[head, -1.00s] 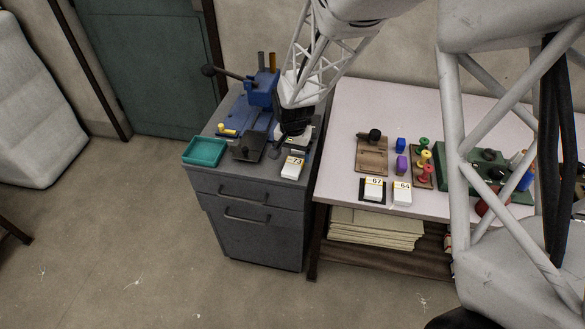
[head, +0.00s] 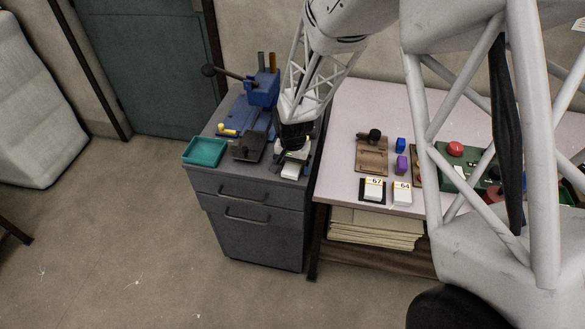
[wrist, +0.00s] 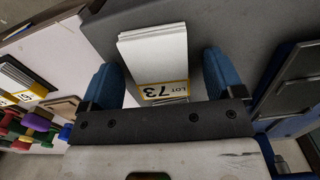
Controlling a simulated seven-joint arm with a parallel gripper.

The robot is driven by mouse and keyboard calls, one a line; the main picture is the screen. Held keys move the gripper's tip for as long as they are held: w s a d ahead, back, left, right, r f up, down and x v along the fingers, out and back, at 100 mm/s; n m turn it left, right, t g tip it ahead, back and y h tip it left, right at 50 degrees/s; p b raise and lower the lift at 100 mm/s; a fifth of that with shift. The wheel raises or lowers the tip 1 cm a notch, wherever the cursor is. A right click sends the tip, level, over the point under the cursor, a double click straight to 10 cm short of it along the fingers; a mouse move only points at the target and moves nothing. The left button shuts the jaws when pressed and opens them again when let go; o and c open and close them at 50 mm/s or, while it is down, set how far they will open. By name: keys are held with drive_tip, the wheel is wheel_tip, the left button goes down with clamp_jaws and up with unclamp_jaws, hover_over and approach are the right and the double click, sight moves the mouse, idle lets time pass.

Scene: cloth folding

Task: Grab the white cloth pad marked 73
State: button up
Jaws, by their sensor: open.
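The white cloth pad marked 73 (wrist: 152,55) has a yellow "LOT 73" label at its near end in the wrist view. In the head view the pad (head: 290,172) lies near the right front of the grey cabinet top, partly hidden by my gripper (head: 296,155). In the wrist view my gripper (wrist: 161,65) is open. Its two blue fingers stand on either side of the pad, with a visible gap on each side. Whether the fingertips reach down to the pad's height I cannot tell.
A teal tray (head: 204,152) and a blue press (head: 263,90) share the grey cabinet (head: 248,215). On the pale table (head: 345,120) to the right are pads marked 67 (head: 373,190) and 64 (head: 401,194), and a wooden block (head: 371,155).

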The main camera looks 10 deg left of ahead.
sight(292, 166)
drive_tip(key=c, duration=1)
drive_tip(key=shift+r, duration=0.15)
drive_tip(key=shift+r, duration=0.8)
wheel_tip(292, 166, up, 2)
drive_tip(key=s+d, duration=0.3)
drive_tip(key=s, duration=0.4)
drive_tip(key=s+d+r, duration=0.1)
drive_tip(key=s+d, duration=0.3)
drive_tip(key=s, duration=0.3)
drive_tip(key=shift+d, duration=0.3)
drive_tip(key=shift+r, duration=0.1)
